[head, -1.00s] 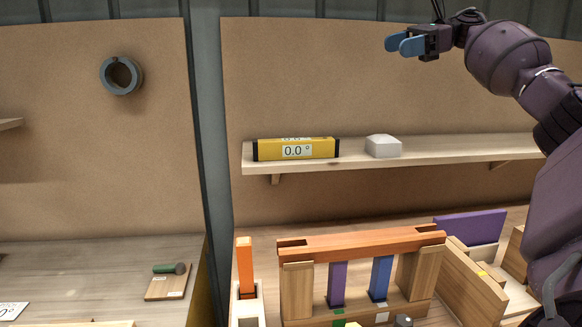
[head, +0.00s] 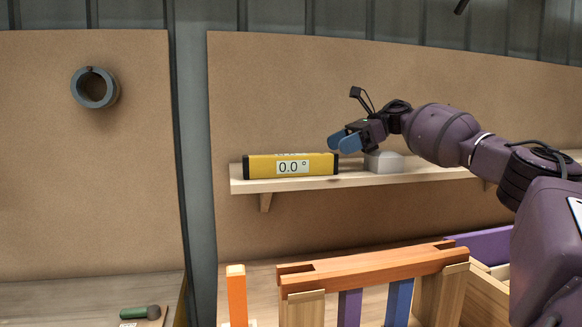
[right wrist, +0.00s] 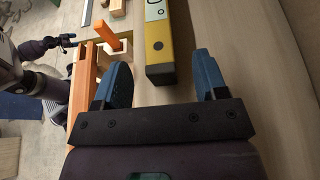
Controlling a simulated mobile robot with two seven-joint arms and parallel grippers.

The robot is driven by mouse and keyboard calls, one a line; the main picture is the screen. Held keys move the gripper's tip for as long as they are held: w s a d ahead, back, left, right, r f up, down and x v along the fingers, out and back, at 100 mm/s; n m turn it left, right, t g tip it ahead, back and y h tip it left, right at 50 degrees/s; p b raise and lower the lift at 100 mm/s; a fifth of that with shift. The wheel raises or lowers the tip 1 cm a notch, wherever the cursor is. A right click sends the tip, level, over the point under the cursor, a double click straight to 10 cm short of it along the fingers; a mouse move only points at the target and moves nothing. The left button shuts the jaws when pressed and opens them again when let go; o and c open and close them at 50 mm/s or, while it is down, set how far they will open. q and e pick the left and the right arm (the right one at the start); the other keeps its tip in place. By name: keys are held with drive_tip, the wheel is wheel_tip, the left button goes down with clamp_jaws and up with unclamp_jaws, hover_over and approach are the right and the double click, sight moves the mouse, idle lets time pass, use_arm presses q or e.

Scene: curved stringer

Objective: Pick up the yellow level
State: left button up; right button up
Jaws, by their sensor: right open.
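The yellow level (head: 262,167) lies lengthwise on the wall shelf in the head view, with black ends and a white display reading 0.0°. In the right wrist view the level (right wrist: 158,45) points end-on toward the gap between my fingers. My right gripper (head: 344,143) is just above and beside the level's right end in the head view. Its blue fingers also show in the right wrist view (right wrist: 163,82), spread apart and empty, with the level's near end between or just beyond the tips. Whether they touch it I cannot tell. My left gripper is not identifiable in the head view.
A grey ring (head: 95,88) hangs on the left panel.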

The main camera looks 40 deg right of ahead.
sight(321, 154)
drive_tip(key=shift+b+x, duration=0.4)
drive_tip(key=shift+x, duration=2.65)
drive_tip(key=shift+s, duration=0.2)
drive_tip(key=c, duration=1.1)
